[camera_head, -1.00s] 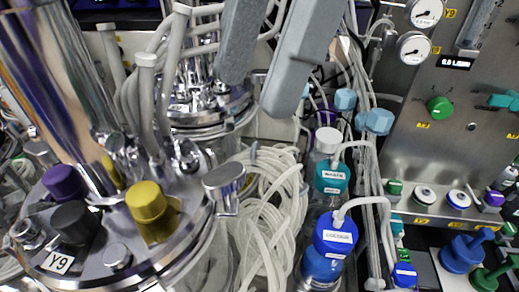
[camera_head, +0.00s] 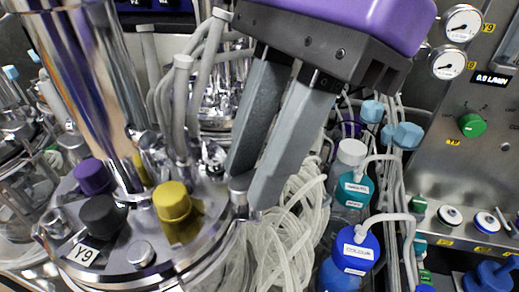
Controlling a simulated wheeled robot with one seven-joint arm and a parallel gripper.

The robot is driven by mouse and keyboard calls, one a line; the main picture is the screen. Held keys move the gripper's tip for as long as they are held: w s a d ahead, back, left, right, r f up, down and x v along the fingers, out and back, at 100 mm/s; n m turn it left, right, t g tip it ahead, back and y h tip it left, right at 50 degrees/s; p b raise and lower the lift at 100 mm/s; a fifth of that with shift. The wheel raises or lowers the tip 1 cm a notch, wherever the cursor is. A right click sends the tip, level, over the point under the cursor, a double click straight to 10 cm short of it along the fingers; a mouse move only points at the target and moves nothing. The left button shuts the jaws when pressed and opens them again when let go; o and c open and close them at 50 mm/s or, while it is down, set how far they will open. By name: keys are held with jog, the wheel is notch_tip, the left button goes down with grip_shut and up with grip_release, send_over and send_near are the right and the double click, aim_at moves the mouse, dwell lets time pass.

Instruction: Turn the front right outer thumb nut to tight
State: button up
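A silver thumb nut (camera_head: 239,188) stands on the right edge of the near vessel's steel lid (camera_head: 118,272). It is partly hidden by my gripper. My gripper (camera_head: 250,188) comes down from the upper right, with its two grey fingers apart and a gap visible between them. Its fingertips are at the nut, one behind it and one to its right. I cannot tell whether either finger touches it. I cannot read from the nut whether it is tight or loose.
The lid carries a yellow cap (camera_head: 173,201), a purple cap (camera_head: 92,177) and a black cap (camera_head: 102,215) beside a tall steel column (camera_head: 88,80). Coiled pale tubing (camera_head: 290,235) and bottles with a teal cap (camera_head: 352,190) and blue cap (camera_head: 357,248) stand close right.

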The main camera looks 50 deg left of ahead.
grip_shut()
jog(key=m, duration=0.1)
jog(key=m+y+b, duration=0.1)
jog(key=m, duration=0.1)
jog(key=shift+d+m+t, duration=0.2)
jog(key=shift+m+t, duration=0.1)
jog(key=shift+m+t+y+b, duration=0.5)
jog(key=shift+m+b, duration=0.4)
jog(key=shift+m, duration=0.9)
jog(key=shift+o, duration=2.4)
grip_release()
